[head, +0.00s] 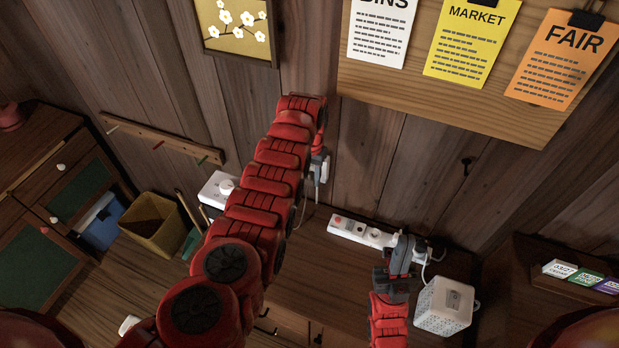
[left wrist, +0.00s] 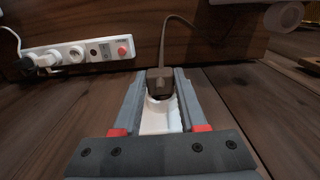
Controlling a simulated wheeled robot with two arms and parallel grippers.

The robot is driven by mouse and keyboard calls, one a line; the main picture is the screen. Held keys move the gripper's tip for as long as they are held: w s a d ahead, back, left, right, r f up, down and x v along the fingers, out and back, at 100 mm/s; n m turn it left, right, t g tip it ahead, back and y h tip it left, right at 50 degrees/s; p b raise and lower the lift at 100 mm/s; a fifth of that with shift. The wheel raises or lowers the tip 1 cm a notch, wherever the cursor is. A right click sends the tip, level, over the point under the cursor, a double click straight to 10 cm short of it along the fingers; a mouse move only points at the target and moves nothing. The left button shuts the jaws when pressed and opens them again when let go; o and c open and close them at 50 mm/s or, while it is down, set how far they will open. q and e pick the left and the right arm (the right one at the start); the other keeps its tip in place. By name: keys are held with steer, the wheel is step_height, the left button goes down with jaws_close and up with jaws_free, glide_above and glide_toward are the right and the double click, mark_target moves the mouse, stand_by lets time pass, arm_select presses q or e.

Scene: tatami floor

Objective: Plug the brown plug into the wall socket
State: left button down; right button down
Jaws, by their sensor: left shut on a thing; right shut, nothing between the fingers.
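My left arm reaches up to the plank wall in the head view. My left gripper (head: 320,168) is largely hidden behind its red links. In the left wrist view, the left gripper (left wrist: 160,80) is shut on the brown plug (left wrist: 158,84), whose cord runs up from it. A white piece (left wrist: 160,116), which looks like the wall socket, shows between the fingers right beside the plug. I cannot tell whether the plug is seated in it. My right gripper (head: 408,246) is shut and empty by the right end of the power strip.
A white power strip (head: 350,229) with a red switch lies along the wall. A white cube-like box (head: 444,306) stands right of my right gripper. A white box with a knob (head: 217,188) is left of my left arm. A notice board (head: 440,92) hangs above.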

arm_select(q)
steer(key=shift+w, duration=0.1)
steer(key=shift+c, duration=1.9)
jaws_free()
steer(key=shift+r, duration=0.15)
step_height(320, 180, up, 7)
steer(key=b, duration=0.3)
steer(key=shift+w, duration=0.1)
step_height(320, 180, up, 10)
steer(key=b, duration=0.1)
steer(key=shift+s, duration=0.2)
